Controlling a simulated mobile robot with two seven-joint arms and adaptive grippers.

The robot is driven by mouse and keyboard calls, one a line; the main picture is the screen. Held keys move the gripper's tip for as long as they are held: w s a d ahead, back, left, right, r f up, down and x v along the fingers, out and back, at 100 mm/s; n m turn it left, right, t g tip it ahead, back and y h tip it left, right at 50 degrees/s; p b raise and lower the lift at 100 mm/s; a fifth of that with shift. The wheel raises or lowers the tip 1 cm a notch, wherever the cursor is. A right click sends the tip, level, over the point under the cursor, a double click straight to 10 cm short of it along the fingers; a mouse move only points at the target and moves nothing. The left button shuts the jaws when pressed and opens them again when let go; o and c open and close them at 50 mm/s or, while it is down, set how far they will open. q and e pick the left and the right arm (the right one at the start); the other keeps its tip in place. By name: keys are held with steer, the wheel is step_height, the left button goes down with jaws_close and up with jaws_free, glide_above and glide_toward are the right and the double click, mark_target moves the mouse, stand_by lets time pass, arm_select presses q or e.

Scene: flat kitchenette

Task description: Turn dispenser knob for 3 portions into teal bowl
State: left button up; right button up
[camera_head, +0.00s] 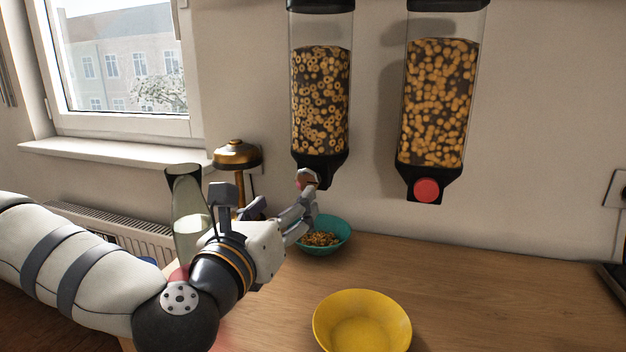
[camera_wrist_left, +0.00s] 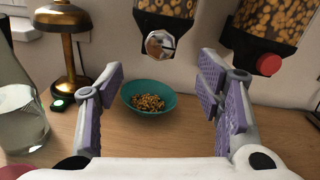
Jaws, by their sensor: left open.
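The left cereal dispenser (camera_head: 321,95) holds ring-shaped cereal and hangs on the wall. Its knob (camera_wrist_left: 160,44) is faceted and silvery in the wrist view, above and beyond my fingers. In the head view the knob is partly hidden by my left gripper (camera_head: 305,192). The teal bowl (camera_head: 343,247) stands on the counter below this dispenser with some cereal in it. In the wrist view the bowl (camera_wrist_left: 149,86) shows between the fingers, farther off. My left gripper (camera_wrist_left: 162,85) is open and empty, close to the knob; contact cannot be told. My right gripper is not in view.
A second dispenser (camera_head: 438,100) with round cereal and a red knob (camera_head: 426,190) hangs to the right. A yellow bowl (camera_head: 362,322) stands at the front. A brass lamp (camera_head: 237,154) and a glass carafe (camera_head: 186,215) stand at left.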

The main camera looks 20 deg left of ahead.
mark_target(306, 181)
arm_select(q)
steer(key=w, duration=1)
steer(key=shift+w+d+f, duration=0.1)
steer(key=shift+w+d, duration=0.05)
steer(key=shift+d, duration=0.05)
steer(key=c, duration=1.2)
